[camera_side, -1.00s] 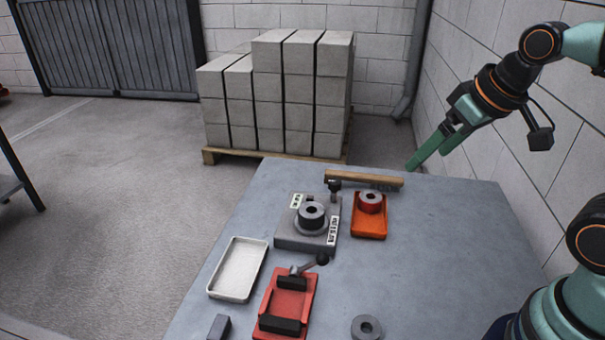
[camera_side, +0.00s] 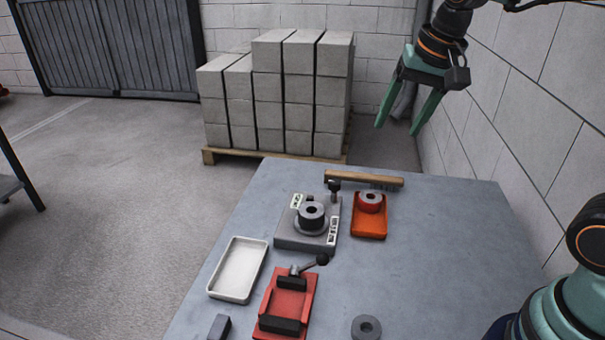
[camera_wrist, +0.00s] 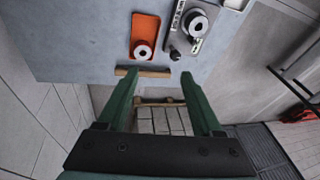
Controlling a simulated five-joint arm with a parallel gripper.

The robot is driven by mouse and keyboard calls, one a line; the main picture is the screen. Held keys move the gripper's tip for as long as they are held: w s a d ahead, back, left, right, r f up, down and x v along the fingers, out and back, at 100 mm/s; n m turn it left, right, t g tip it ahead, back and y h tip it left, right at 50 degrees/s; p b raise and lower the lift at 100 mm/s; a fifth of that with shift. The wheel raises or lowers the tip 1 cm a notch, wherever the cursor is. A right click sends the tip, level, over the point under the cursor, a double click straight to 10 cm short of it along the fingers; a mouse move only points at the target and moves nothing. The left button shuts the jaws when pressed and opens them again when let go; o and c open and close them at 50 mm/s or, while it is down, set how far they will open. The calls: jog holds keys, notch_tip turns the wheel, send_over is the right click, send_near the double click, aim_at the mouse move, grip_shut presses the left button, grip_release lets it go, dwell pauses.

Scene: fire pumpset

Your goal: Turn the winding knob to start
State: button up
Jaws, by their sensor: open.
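A grey unit (camera_side: 288,237) with white labels and a dark ringed drum (camera_side: 311,213) sits near the back of the table. A small black knob (camera_side: 334,187) stands at its back right corner; I take this for the winding knob. In the wrist view the unit (camera_wrist: 207,42) is at the upper right and the black knob (camera_wrist: 175,54) is at its near corner. My gripper (camera_side: 397,130) is open and empty, high above the table's back edge, right of the knob and apart from it.
A wooden brush (camera_side: 363,179) lies behind the unit. An orange tray (camera_side: 369,231) with a red-and-grey ring part is to its right. A white tray (camera_side: 215,291), a red clamp fixture (camera_side: 290,298) with a lever, and a grey ring (camera_side: 366,329) are nearer. The right tabletop is clear.

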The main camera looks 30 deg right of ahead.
jog(key=w+f+m+g, duration=0.2)
jog(key=w+m, duration=0.6)
jog(key=m+g, duration=0.2)
jog(key=m, duration=0.5)
send_near(333, 182)
notch_tip(333, 182, down, 9)
jog(key=shift+s+d+r, duration=0.1)
jog(key=shift+r, duration=0.1)
grip_shut()
